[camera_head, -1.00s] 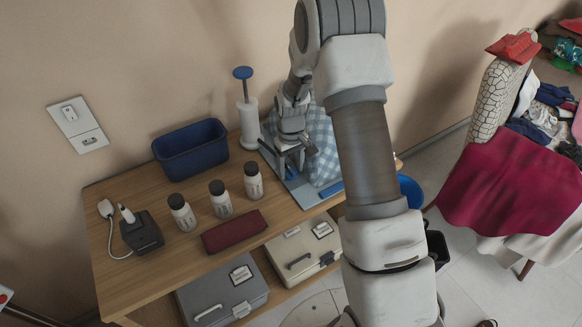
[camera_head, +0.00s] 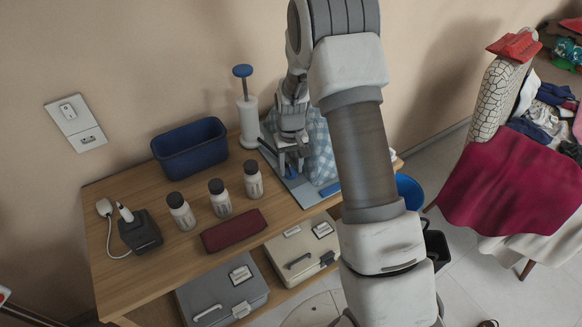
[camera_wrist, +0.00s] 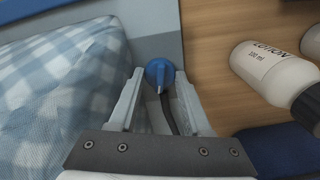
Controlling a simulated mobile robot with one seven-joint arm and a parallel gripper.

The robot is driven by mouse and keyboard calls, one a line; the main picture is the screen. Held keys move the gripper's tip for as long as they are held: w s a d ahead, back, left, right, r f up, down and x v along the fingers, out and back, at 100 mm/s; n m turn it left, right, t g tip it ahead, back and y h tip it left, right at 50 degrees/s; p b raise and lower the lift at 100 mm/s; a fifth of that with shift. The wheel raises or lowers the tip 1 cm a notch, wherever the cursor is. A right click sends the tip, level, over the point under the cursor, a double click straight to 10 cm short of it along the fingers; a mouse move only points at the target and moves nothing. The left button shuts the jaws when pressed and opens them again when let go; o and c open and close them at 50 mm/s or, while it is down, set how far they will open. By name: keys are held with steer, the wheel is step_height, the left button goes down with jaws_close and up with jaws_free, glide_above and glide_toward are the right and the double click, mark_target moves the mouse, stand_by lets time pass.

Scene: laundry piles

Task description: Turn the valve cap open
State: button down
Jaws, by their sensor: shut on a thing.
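The blue valve cap (camera_wrist: 160,73) sits between the fingertips of my gripper (camera_wrist: 159,82) in the wrist view. It has a raised ridge, and a dark strip runs from beside it back between the fingers. In the head view, the cap (camera_head: 291,173) is a small blue spot low at the fingertips, partly hidden by my gripper (camera_head: 291,165). My gripper points down and is shut on the cap. A blue-and-white checked fabric bag (camera_wrist: 65,95) lies beside the cap; it also shows behind my gripper in the head view (camera_head: 322,150).
A grey-blue board (camera_head: 309,197) lies under the bag on the wooden table (camera_head: 170,250). A white pump with a blue knob (camera_head: 248,120) stands left of my gripper. Several dark-capped bottles (camera_head: 253,180), a blue bin (camera_head: 190,148) and a red case (camera_head: 233,231) stand farther left.

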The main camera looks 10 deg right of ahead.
mark_target(291, 169)
steer(key=shift+m, duration=2.2)
steer(key=shift+c, duration=1.8)
jaws_free()
steer(key=shift+r, duration=0.1)
step_height(291, 169, up, 17)
steer(key=p, duration=0.1)
steer(key=shift+r, duration=0.1)
